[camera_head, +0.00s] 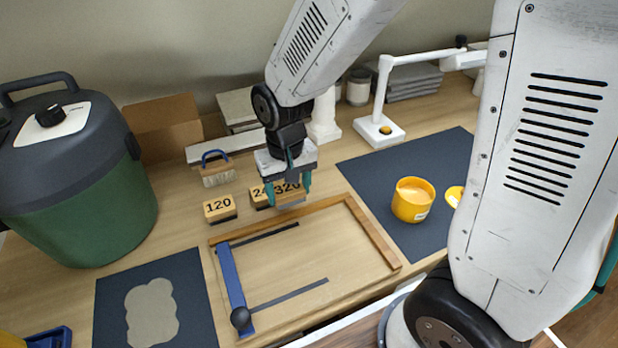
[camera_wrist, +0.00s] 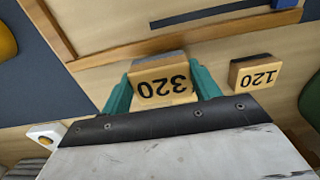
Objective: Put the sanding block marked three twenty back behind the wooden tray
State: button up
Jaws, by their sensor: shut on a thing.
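The sanding block marked 320 (camera_head: 288,187) is between the fingers of my gripper (camera_head: 289,186), which is shut on it. In the wrist view the 320 block (camera_wrist: 162,82) shows upside down between the two green fingers. It is just behind the back edge of the wooden tray (camera_head: 385,242); I cannot tell whether it touches the table. A block marked 24 with its last digit hidden (camera_head: 259,194) is close to its left, partly covered. The block marked 120 (camera_head: 220,208) stands further left, apart.
A blue-handled brush (camera_head: 218,170) lies behind the 120 block. A dark mat with a yellow pot (camera_head: 413,199) is to the right. A green and grey canister (camera_head: 75,175) stands at the left. A white lamp (camera_head: 379,130) stands at the back.

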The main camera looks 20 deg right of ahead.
jog(key=w+d, duration=0.3)
jog(key=d, duration=0.2)
jog(key=w+d+f, duration=0.1)
jog(key=w+d, duration=0.1)
jog(key=shift+w+d, duration=0.2)
jog(key=shift+w, duration=0.15)
jog(key=shift+a+f, duration=0.1)
jog(key=shift+f, duration=1.55)
jog(key=shift+f, duration=0.15)
jog(key=o, duration=1)
